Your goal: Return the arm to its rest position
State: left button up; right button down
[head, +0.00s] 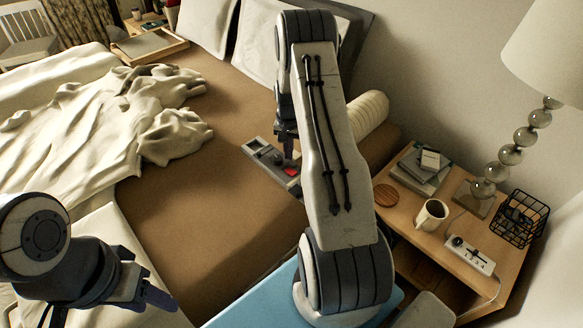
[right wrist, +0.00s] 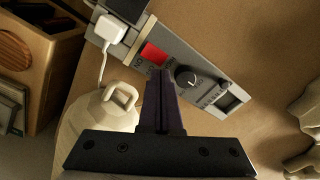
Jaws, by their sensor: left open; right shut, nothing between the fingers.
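My right arm rises through the middle of the head view and reaches over the bed. Its gripper (head: 287,150) is partly hidden by the arm, near a grey panel (head: 262,154) with a red switch. In the right wrist view, the right gripper (right wrist: 160,85) is shut and empty, its tips over or beside the panel (right wrist: 205,70), close to the red switch (right wrist: 152,54) and a black knob (right wrist: 187,77). Contact cannot be told. My left gripper (head: 143,277) is open and empty at the lower left, beside the bed.
A nightstand (head: 408,215) at right holds a mug (head: 432,214), books, a lamp (head: 510,155), a wire basket and a power strip (head: 470,254). A cream ribbed object (head: 370,112) lies by the pillows. A crumpled blanket (head: 85,115) covers the bed's left; the brown cover is largely clear.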

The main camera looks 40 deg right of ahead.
jog(key=shift+r+p, duration=0.3)
jog(key=shift+r, duration=0.35)
